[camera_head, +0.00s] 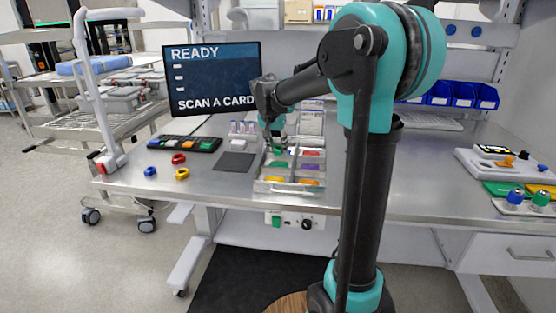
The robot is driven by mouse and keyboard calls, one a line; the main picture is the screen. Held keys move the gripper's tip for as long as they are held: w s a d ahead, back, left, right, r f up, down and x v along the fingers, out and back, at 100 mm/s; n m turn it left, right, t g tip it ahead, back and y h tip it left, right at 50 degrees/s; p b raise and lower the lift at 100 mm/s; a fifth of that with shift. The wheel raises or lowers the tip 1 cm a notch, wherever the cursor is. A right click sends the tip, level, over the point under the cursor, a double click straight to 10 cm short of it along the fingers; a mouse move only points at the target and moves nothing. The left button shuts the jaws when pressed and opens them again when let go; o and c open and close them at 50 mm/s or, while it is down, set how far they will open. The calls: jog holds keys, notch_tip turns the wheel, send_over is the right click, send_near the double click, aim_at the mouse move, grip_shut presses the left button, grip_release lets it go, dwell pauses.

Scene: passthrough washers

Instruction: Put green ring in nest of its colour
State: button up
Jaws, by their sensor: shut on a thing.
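My gripper (275,146) reaches down over the back left of a metal tray (289,188) on the bench. It is shut on the green ring (278,151), which shows only as a small green patch between and below the fingers. The tray has several compartments with coloured nests. A green nest (277,164) lies just in front of the gripper at the left. A purple nest (309,167) is to its right, and an orange nest (274,180) is nearer the front. Whether the ring touches the tray is too small to tell.
Loose red (178,158), blue (150,171) and yellow (182,174) rings lie on the bench at the left. A dark mat (235,162) lies left of the tray. A screen (212,78) stands behind. My arm hides part of the bench right of the tray.

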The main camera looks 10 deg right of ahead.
aim_at(276, 153)
jog(key=shift+f, duration=2.85)
jog(key=shift+f, duration=0.15)
jog(key=o, duration=0.8)
jog(key=shift+o, duration=0.2)
jog(key=v, duration=1.2)
jog(key=shift+s, duration=0.1)
